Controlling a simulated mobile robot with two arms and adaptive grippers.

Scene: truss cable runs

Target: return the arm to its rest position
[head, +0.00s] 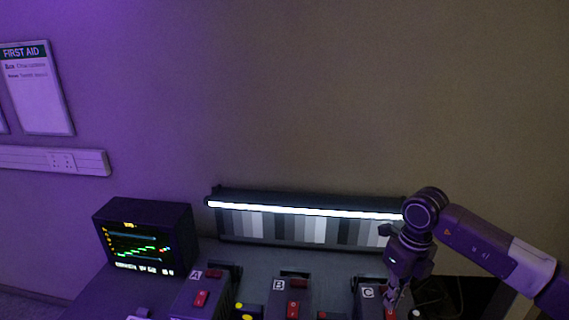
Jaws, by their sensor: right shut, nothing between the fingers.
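My right arm comes in from the right. Its gripper (392,297) points down, shut and empty, in front of the box marked C (368,292) at the lower right. The fingers overlap the red part of that box in the picture; I cannot tell whether they touch it. My left gripper is not in the head view.
Boxes marked A (196,292) and B (289,297), each with a red switch, stand left of box C. A monitor (146,237) stands at the left. A lit bar (305,209) with grey panels runs along the back.

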